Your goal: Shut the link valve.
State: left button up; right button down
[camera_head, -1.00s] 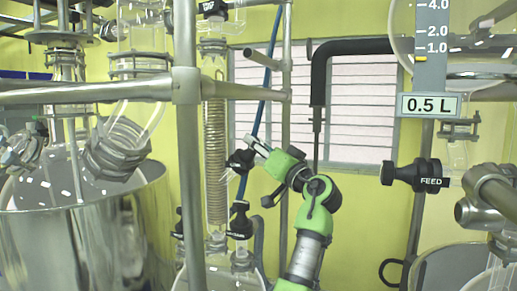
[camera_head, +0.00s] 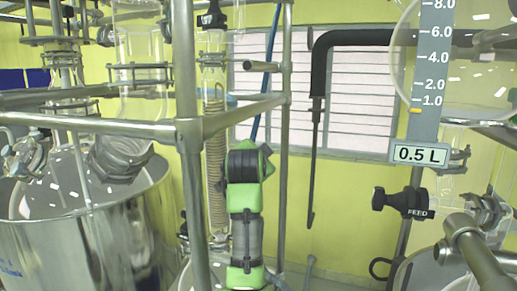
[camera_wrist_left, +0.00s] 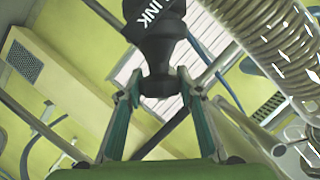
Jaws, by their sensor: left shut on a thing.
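The link valve (camera_wrist_left: 152,28) is a black handle marked LINK in the left wrist view. My left gripper (camera_wrist_left: 160,82) has its two fingers on either side of the handle's narrow lower end, shut on it. In the head view my green-and-grey left arm rises from the bottom centre, in front of the coiled glass condenser (camera_head: 215,165). The fingers and the link valve are hidden behind that arm there. My right gripper is in neither view now.
A steel frame post (camera_head: 190,200) and crossbar (camera_head: 245,110) stand close to my left arm. The feed valve (camera_head: 405,203) is at the right, beside a scale reading 0.5 L (camera_head: 421,153). A large steel vessel (camera_head: 90,240) fills the lower left.

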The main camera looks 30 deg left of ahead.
pick_arm(q)
jog(key=shift+m+h, duration=0.7)
jog(key=shift+h, duration=0.2)
jog(key=shift+g, duration=0.3)
jog(key=o, duration=1.1)
jog(key=shift+f, duration=0.1)
